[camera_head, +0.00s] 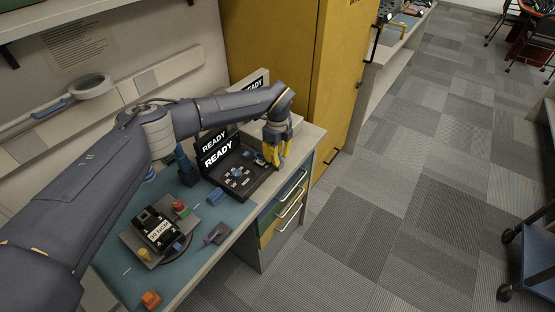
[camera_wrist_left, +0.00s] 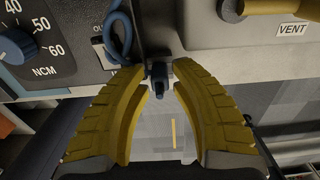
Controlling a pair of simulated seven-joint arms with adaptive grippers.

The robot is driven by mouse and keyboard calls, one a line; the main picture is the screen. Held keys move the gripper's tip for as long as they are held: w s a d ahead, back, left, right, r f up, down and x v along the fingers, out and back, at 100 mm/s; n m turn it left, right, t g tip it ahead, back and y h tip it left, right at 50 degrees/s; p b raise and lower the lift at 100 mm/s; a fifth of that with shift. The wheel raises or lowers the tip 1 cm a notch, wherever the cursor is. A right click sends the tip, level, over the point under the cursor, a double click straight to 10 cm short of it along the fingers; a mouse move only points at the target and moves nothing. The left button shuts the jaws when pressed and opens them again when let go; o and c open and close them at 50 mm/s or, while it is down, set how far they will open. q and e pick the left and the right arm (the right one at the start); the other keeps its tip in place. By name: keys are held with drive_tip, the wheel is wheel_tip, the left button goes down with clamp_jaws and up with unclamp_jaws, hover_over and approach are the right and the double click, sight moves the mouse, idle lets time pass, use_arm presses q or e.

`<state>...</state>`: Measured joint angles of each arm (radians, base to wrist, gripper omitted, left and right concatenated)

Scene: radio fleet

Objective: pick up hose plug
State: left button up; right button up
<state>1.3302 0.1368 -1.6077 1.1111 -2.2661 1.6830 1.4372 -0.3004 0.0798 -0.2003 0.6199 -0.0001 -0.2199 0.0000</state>
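A small dark blue and black plug (camera_wrist_left: 159,76) shows in the left wrist view, at the front of a grey panel; I take it to be the hose plug. My left gripper (camera_wrist_left: 161,68) has its two yellow fingers on either side of it, with narrow gaps that suggest they are not pressed on it. In the head view my left gripper (camera_head: 272,160) points down at the right end of the bench, beside the black READY case (camera_head: 260,181). The plug cannot be made out there. My right gripper is not in view.
A blue hose (camera_wrist_left: 118,35) curls beside the plug. A blue NCM dial (camera_wrist_left: 15,47) and a VENT label (camera_wrist_left: 292,28) flank it. The bench mat (camera_head: 222,221) holds a black device (camera_head: 159,230) and small parts. A yellow cabinet (camera_head: 290,50) stands behind; carpet is open at right.

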use_arm(q)
drive_tip(key=shift+o, duration=0.2)
clamp_jaws()
drive_tip(key=shift+r, duration=0.1)
wheel_tip(320, 180, up, 20)
idle(0.8)
drive_tip(key=shift+r, duration=0.15)
idle(0.4)
drive_tip(key=shift+r, duration=1.3)
